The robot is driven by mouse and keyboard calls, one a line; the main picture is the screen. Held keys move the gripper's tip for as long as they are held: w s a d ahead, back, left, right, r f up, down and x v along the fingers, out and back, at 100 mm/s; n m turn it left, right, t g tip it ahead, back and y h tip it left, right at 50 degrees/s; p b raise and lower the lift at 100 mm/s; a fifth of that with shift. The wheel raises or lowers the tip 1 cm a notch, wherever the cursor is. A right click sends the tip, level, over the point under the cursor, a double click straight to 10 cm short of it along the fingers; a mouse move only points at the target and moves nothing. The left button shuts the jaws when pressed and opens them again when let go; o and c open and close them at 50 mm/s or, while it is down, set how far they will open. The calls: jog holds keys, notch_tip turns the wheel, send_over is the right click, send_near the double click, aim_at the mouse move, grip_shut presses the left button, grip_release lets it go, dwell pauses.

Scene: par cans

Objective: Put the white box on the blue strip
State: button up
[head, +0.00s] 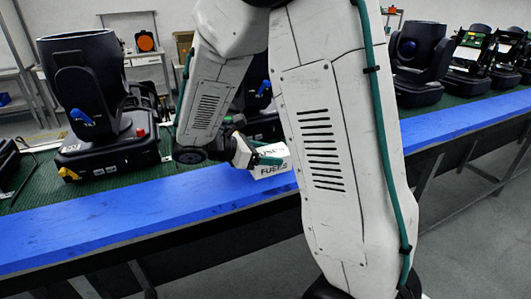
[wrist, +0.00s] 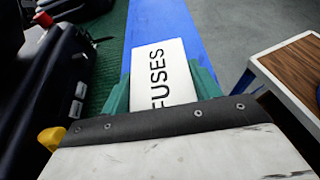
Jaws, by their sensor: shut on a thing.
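The white box (head: 274,169), lettered FUSES, is between the green fingers of my gripper (head: 266,155). In the wrist view the box (wrist: 155,65) lies flat between the two fingers (wrist: 160,88), and its lower part is hidden by my wrist. The blue strip (head: 105,218) runs along the front edge of the green-topped bench. The box shows over the strip in both views; in the wrist view the strip (wrist: 165,22) continues beyond it. I cannot tell whether the box touches the strip or hangs just above it.
A large black par can (head: 95,95) stands on the green mat left of my gripper. Several more lamps (head: 420,60) stand on the right part of the bench. A wood-topped table (wrist: 292,75) is at the right in the wrist view. The strip left of the box is clear.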

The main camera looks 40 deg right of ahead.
jog(key=shift+f, duration=0.1)
jog(key=o, duration=1.1)
jog(key=shift+c, duration=0.2)
jog(key=shift+a+r, duration=0.2)
jog(key=shift+r, duration=0.1)
jog(key=v, duration=1.1)
jog(key=s+a+r+m+t+y, duration=0.1)
jog(key=s+a+m+t+y, duration=0.1)
jog(key=s+m+y, duration=0.4)
jog(key=s+a+r+m+t+y, duration=0.2)
jog(key=s+m+y, duration=0.5)
jog(key=s, duration=0.9)
jog(key=shift+s+a+r+m+t, duration=0.25)
jog(key=shift+m+t, duration=0.35)
jog(key=shift+m, duration=0.3)
